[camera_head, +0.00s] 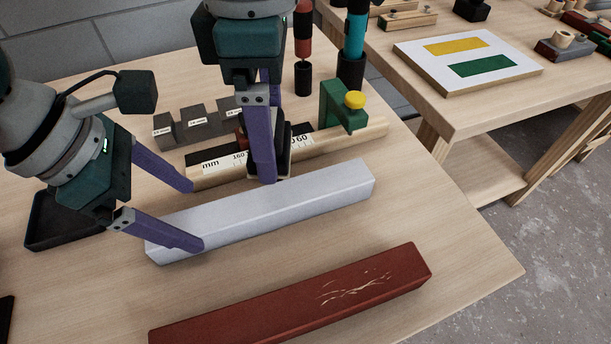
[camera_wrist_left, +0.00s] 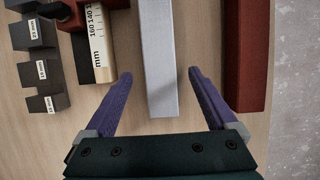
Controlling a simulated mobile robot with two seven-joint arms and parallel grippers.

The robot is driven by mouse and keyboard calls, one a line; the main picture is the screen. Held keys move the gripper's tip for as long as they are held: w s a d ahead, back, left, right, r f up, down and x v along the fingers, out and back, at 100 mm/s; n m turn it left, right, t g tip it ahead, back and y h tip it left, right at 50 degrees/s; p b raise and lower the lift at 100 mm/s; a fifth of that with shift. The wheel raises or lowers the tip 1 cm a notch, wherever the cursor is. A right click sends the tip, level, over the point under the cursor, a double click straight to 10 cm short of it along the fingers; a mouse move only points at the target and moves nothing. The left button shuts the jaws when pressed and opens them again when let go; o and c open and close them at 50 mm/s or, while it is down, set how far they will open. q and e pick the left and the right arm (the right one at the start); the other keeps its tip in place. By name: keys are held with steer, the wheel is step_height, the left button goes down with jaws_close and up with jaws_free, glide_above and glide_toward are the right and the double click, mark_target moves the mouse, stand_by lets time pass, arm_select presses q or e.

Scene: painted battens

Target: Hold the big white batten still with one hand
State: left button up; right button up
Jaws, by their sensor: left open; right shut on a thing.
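The big white batten (camera_head: 290,207) lies flat on the table. It also shows in the left wrist view (camera_wrist_left: 159,50), where it runs between the fingers of my left gripper (camera_wrist_left: 161,82). In the head view my left gripper (camera_head: 196,217) is open at the batten's left end, with one finger on each side; gaps show between the fingers and the batten in the wrist view. My right gripper (camera_head: 270,160) is behind the batten, shut on a dark block (camera_head: 285,152) at the measuring rule. Its near finger hides part of this block.
A red batten (camera_head: 300,300) lies in front of the white one. Behind are the millimetre rule (camera_head: 222,163), a green stop with a yellow knob (camera_head: 340,107) and grey labelled blocks (camera_head: 194,122). A black tray (camera_head: 60,222) is at left. A second table (camera_head: 450,115) stands back right.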

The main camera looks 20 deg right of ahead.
arm_select(q)
steer(key=v, duration=0.7)
steer(key=shift+r, duration=0.35)
steer(key=shift+a, duration=0.1)
